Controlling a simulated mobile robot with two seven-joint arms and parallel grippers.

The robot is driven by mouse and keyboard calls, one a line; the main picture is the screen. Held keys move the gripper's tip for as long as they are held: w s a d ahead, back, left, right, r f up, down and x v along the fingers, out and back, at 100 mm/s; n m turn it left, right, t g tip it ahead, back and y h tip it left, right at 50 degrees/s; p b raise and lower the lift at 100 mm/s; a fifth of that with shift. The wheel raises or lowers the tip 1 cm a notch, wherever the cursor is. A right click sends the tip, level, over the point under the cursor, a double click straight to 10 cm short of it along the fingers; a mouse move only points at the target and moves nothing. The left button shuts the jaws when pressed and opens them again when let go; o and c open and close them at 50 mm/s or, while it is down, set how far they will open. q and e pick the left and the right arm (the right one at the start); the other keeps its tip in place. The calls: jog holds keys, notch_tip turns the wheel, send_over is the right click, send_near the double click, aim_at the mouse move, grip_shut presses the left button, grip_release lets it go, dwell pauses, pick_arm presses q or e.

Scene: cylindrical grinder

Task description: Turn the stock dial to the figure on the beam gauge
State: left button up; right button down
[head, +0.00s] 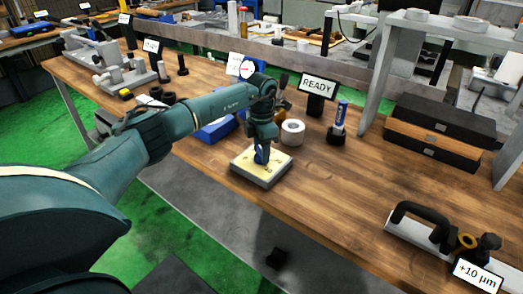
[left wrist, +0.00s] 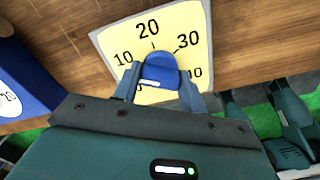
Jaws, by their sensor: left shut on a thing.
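The stock dial is a blue knob (head: 261,153) on a square plate with a pale yellow face (head: 244,163), near the table's front edge. In the left wrist view the knob (left wrist: 160,68) stands on the yellow face (left wrist: 120,40), with 10, 20 and 30 readable and another figure partly hidden at right. My left gripper (head: 262,150) comes down from above and is shut on the knob; its fingers also show in the wrist view (left wrist: 160,88). A white mark shows on the knob's near side. The beam gauge (head: 425,228), with a black handle, bears a "+10 µm" sign (head: 477,276) at lower right.
Behind the dial are a white roll (head: 292,132), a READY sign (head: 317,86) and a blue-and-white cylinder (head: 341,115) on a black base. A blue box (head: 213,130) is left of it. Dark cases (head: 432,135) lie at right. Wooden tabletop between dial and gauge is clear.

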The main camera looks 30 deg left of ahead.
dwell(0.4)
pick_arm(q)
jog(key=o, duration=0.9)
jog(key=shift+o, duration=0.2)
notch_tip(320, 180, up, 13)
jog(key=shift+r+b, duration=0.15)
jog(key=shift+b, duration=0.3)
